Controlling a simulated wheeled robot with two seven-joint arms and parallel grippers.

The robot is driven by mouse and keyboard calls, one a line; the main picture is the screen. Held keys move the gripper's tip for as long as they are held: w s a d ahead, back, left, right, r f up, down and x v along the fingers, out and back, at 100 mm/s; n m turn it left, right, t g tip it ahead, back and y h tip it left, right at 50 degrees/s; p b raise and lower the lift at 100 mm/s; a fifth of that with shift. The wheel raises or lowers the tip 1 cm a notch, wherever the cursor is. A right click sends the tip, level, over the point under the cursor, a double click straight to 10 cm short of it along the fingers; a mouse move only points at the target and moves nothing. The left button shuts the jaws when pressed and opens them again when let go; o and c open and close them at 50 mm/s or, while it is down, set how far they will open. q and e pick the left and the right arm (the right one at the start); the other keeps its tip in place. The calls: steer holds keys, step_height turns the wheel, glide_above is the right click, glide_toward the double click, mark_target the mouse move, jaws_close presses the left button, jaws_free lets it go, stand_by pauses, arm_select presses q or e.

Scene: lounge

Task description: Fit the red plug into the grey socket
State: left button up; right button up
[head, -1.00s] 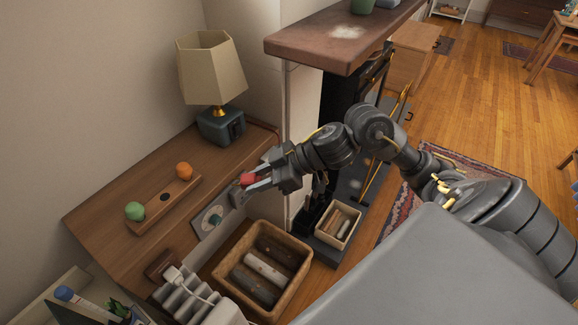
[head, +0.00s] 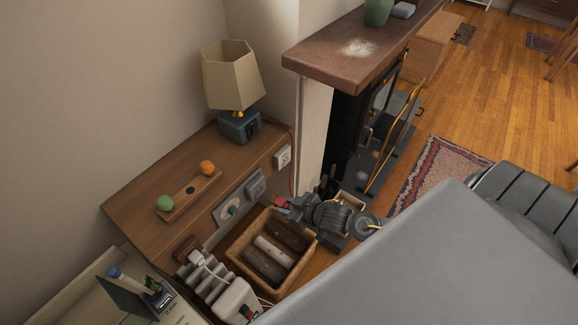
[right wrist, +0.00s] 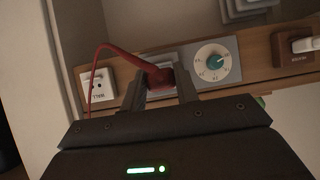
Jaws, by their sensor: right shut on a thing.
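My right gripper (head: 283,204) is shut on the red plug (head: 280,203), in front of the sideboard's front edge. The plug also shows between the fingers in the right wrist view (right wrist: 160,78), with its red cord arching to the left. The grey socket (head: 256,186) is a square grey plate on the sideboard's front. In the head view the plug looks apart from it. In the right wrist view the plug hides most of the grey socket (right wrist: 155,61), so their alignment is unclear. My left gripper is not in view.
A white socket (head: 283,157) and a dial plate (head: 229,211) flank the grey socket. A brown socket (right wrist: 292,47) holds a white plug. A basket of logs (head: 233,258) stands below, close to my right gripper. A lamp (head: 235,80) stands on the sideboard.

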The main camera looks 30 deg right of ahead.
mark_target(274, 198)
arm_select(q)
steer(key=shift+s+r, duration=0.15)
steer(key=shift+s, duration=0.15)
arm_select(e)
steer(key=shift+s+d+f, duration=0.25)
steer(key=shift+s+f, duration=0.2)
steer(key=shift+f, duration=0.1)
steer(key=shift+w, duration=0.2)
